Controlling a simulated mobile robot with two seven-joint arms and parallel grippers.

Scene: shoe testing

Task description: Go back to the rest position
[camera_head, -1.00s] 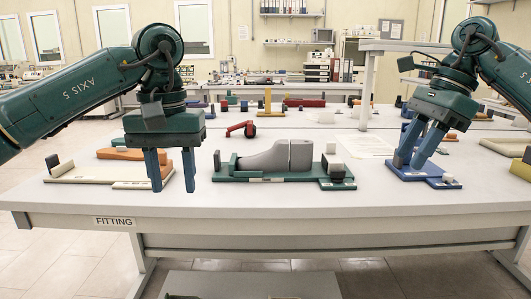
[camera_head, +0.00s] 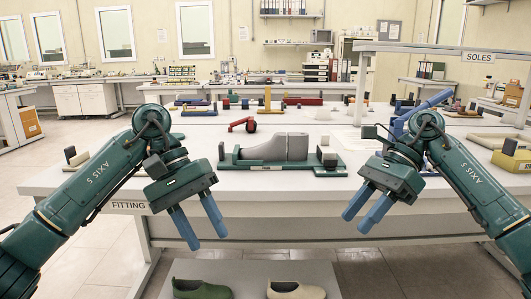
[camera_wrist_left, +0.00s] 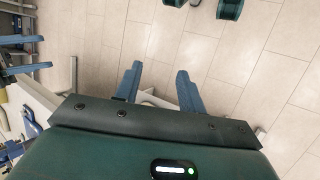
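My left gripper (camera_head: 207,242) hangs in front of the near edge of the fitting table (camera_head: 230,188), pointing down. Its blue fingers are apart with nothing between them. The left wrist view shows the same open fingers (camera_wrist_left: 158,72) with bare floor tiles beyond. My right gripper (camera_head: 355,226) also hangs in front of the table edge, pointing down and to the left. Its blue fingers are apart with a gap between them, and it holds nothing. Both grippers are clear of the objects on the table.
A grey shoe form (camera_head: 280,147) lies on a green fixture (camera_head: 270,163) in the middle of the table. A green shoe (camera_head: 201,289) and a beige shoe (camera_head: 296,290) stand on a low grey platform (camera_head: 250,271) below. A red tool (camera_head: 242,125) lies behind the fixture.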

